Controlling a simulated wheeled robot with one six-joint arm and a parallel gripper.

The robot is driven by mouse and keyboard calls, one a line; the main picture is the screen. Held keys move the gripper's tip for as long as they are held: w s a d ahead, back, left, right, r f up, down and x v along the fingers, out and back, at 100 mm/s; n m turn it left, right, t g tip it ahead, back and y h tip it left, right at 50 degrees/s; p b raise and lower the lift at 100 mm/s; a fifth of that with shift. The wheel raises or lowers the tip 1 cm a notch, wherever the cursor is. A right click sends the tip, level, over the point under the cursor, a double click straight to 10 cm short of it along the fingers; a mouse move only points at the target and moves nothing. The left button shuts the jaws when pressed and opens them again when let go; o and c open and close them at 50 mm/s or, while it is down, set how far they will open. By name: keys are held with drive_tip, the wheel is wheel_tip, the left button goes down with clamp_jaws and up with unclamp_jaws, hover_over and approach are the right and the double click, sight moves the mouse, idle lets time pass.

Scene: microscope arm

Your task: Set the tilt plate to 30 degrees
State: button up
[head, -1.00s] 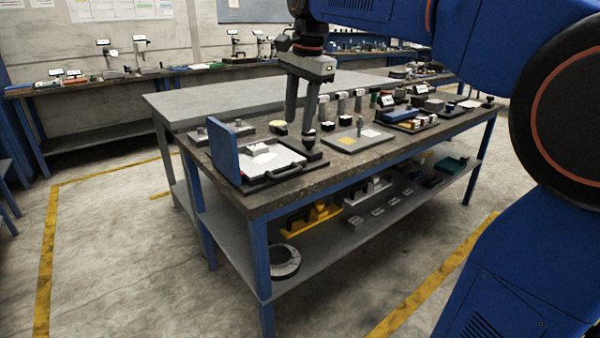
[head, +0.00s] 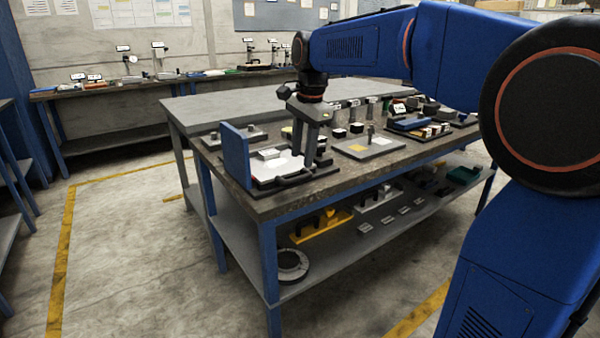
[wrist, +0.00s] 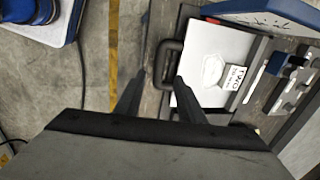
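The tilt plate is a white panel (head: 275,166) on a dark base (head: 262,190) at the near left corner of the bench, beside a blue upright board (head: 237,152). In the wrist view the white panel (wrist: 208,50) carries a label card, and a dark loop handle (wrist: 166,52) projects from its edge. The panel looks flat or nearly flat. My gripper (head: 305,165) is open, pointing down at the plate's handle side. In the wrist view its fingers (wrist: 161,78) are apart on either side of the handle; contact cannot be told.
A grey board with a small post (head: 368,147) lies right of the plate. Several dark blocks and a filled tray (head: 425,130) stand farther right. A fixture with knobs (head: 235,135) sits behind the blue board. The lower shelf holds a yellow part (head: 320,226) and a grey ring (head: 290,265).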

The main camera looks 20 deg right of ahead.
sight(299, 176)
drive_tip(key=f, duration=0.4)
drive_tip(key=w+f, duration=0.1)
drive_tip(key=f, duration=0.1)
drive_tip(key=shift+a+f, duration=0.2)
drive_tip(key=shift+f, duration=0.15)
clamp_jaws()
